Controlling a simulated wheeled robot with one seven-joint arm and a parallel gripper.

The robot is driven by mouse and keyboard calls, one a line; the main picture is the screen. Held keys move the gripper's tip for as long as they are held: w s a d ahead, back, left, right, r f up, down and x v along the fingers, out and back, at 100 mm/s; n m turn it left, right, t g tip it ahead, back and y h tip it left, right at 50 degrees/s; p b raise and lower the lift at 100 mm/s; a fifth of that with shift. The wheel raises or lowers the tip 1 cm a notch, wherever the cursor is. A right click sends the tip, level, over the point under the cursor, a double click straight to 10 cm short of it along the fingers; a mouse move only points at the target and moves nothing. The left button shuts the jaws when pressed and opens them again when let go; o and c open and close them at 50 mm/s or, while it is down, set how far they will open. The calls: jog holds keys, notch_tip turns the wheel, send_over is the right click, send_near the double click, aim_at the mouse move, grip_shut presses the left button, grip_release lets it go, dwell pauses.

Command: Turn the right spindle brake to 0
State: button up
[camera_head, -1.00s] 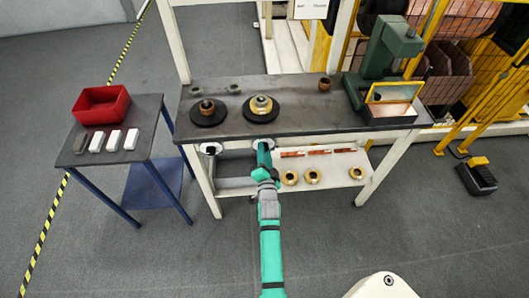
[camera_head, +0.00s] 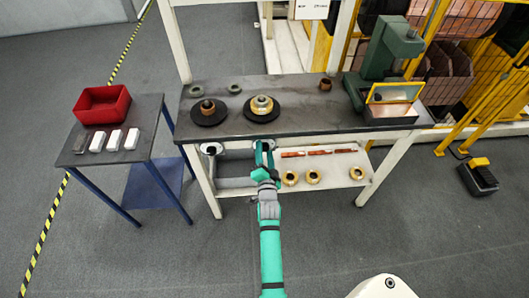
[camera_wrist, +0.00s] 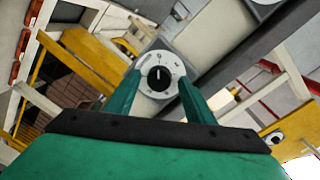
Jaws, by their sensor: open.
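The right spindle brake is a black knob (camera_wrist: 159,77) with a white pointer line, on a round pale dial plate (camera_wrist: 160,72) with small dark marks I cannot read. In the wrist view the pointer stands nearly upright. In the head view its pale plate (camera_head: 265,144) shows on the front edge of the workbench. My green gripper (camera_head: 264,152) is open in front of it. In the wrist view the fingers (camera_wrist: 157,97) stand on either side of the knob, with visible gaps, and do not hold it.
The left brake knob (camera_head: 210,149) is farther left on the same bench edge. The workbench (camera_head: 300,105) carries two dark round spindles and a green press (camera_head: 388,50). A lower shelf (camera_head: 335,165) holds copper strips and rings. A side table with a red bin (camera_head: 102,104) stands left.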

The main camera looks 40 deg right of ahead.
jog(key=v, duration=1)
jog(key=shift+s+a, duration=0.2)
jog(key=shift+a, duration=0.05)
jog(key=shift+a, duration=0.15)
jog(key=shift+s+d, duration=0.15)
jog(key=shift+d, duration=0.05)
jog(key=s+a+f+n+t+y, duration=0.15)
jog(key=s+a+n, duration=0.35)
jog(key=a, duration=0.5)
jog(key=s+a+n+g+y, duration=0.1)
jog(key=s+a+n+y, duration=0.2)
jog(key=s+a, duration=0.5)
jog(key=s+a+r+n+y, duration=0.2)
jog(key=s+a+r+n, duration=0.3)
jog(key=s, duration=0.3)
jog(key=s+a+r+n+y, duration=0.3)
jog(key=s+a+r+n, duration=0.1)
jog(key=s+a, duration=0.3)
jog(key=shift+s+a+r+n, duration=0.4)
jog(key=shift+a+r, duration=0.1)
jog(key=shift+a, duration=0.2)
